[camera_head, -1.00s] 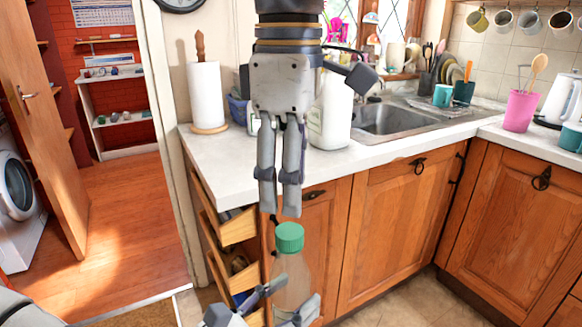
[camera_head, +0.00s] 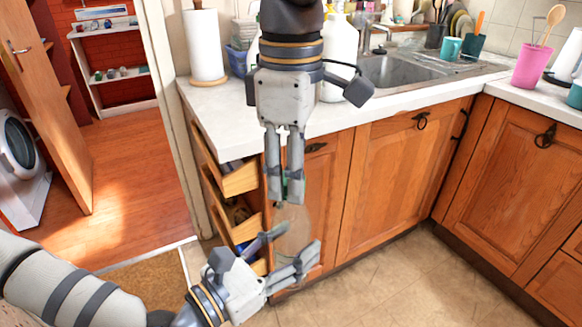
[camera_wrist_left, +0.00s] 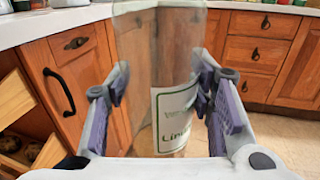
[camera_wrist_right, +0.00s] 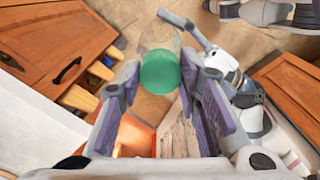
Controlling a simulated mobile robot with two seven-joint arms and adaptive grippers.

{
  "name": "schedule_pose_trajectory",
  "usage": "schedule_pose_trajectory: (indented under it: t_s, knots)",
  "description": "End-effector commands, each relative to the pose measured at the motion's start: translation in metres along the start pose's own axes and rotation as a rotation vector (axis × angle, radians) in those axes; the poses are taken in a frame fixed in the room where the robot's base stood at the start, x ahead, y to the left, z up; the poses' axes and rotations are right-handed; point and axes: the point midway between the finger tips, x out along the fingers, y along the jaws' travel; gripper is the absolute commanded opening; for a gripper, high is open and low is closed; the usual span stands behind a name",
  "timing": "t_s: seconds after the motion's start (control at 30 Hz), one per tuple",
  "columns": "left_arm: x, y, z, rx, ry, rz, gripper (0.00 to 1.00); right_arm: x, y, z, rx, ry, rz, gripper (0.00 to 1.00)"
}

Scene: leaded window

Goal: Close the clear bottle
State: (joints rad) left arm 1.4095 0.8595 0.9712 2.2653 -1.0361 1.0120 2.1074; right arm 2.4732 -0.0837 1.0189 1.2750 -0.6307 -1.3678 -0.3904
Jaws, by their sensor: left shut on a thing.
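The clear bottle (camera_head: 293,228) stands upright in front of the cabinets. In the left wrist view the bottle (camera_wrist_left: 140,60) shows a white label with green edging. My left gripper (camera_head: 289,248) is shut on its body from the lower left. The green cap (camera_wrist_right: 160,73) is at the top of the bottle; I cannot tell how tightly it sits. My right gripper (camera_head: 286,190) points down from above, its fingers open on either side of the cap. In the head view the fingers partly hide the cap (camera_head: 291,184).
Open drawers (camera_head: 238,180) stick out left of the bottle. The white worktop (camera_head: 230,115) is behind, with a paper towel roll (camera_head: 204,47), a white jug (camera_head: 338,55) and a sink (camera_head: 405,68). Floor (camera_head: 400,265) to the right is clear.

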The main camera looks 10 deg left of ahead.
Motion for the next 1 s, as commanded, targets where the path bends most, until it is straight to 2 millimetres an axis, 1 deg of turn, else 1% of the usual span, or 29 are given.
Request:
schedule_pose_trajectory:
  t_s: [0.27,0.3,0.37,0.4,0.67,0.77,0.87,1.0]
  knots:
    - [0.000,0.000,0.000,0.000,-0.001,0.000,0.00,0.000,0.000,0.000,0.000,0.000,0.000,0.00]
    - [0.000,0.000,0.000,0.000,-0.001,0.000,0.00,0.000,0.000,0.000,0.000,0.000,0.000,0.37]
    - [0.000,0.000,0.000,0.000,-0.001,0.000,0.00,0.000,0.000,0.000,0.000,0.000,0.000,0.51]
    - [0.000,0.000,0.000,0.000,-0.001,0.000,0.00,0.000,0.000,0.000,0.000,0.000,0.000,0.54]
    - [0.000,0.000,0.000,0.000,-0.001,0.000,0.00,-0.001,0.000,0.000,0.000,0.000,0.000,0.54]
    - [0.000,0.000,0.000,0.000,-0.001,0.000,0.00,-0.007,0.000,0.000,0.002,0.001,0.002,0.54]
    - [0.000,0.000,0.000,0.000,-0.001,0.000,0.00,-0.025,0.001,-0.001,0.002,0.002,0.004,0.54]
    - [0.000,0.000,0.001,0.000,-0.001,0.000,0.00,-0.060,0.000,-0.001,0.002,0.002,0.004,0.54]
